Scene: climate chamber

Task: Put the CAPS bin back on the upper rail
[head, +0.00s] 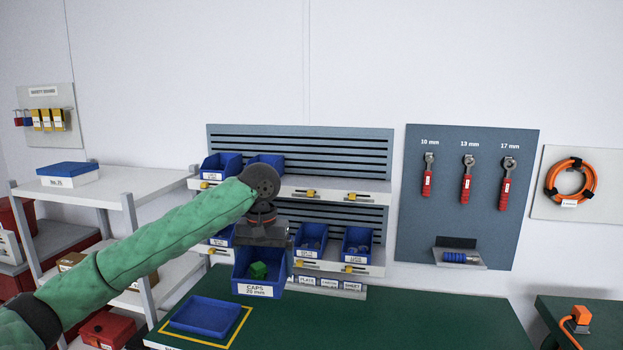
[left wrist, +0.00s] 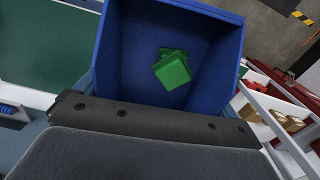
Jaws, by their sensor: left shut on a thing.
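My left gripper (head: 264,236) is shut on the blue CAPS bin (head: 259,291), which carries a white "CAPS 20 mm" label. The bin hangs in the air in front of the rack, above the green bench, and holds green pieces (head: 258,270). The left wrist view shows the bin's inside (left wrist: 205,40) with the green pieces (left wrist: 172,68). The upper rail (head: 320,188) has two blue bins (head: 220,167) at its left and bare room to the right. My arm partly hides the second one. My right gripper is not in view.
The lower rail (head: 375,270) holds several blue bins (head: 357,244). A blue tray (head: 205,316) lies in a yellow outline on the green bench (head: 420,318). A tool board (head: 470,225) with wrenches hangs to the right, and white shelving (head: 110,190) stands at the left.

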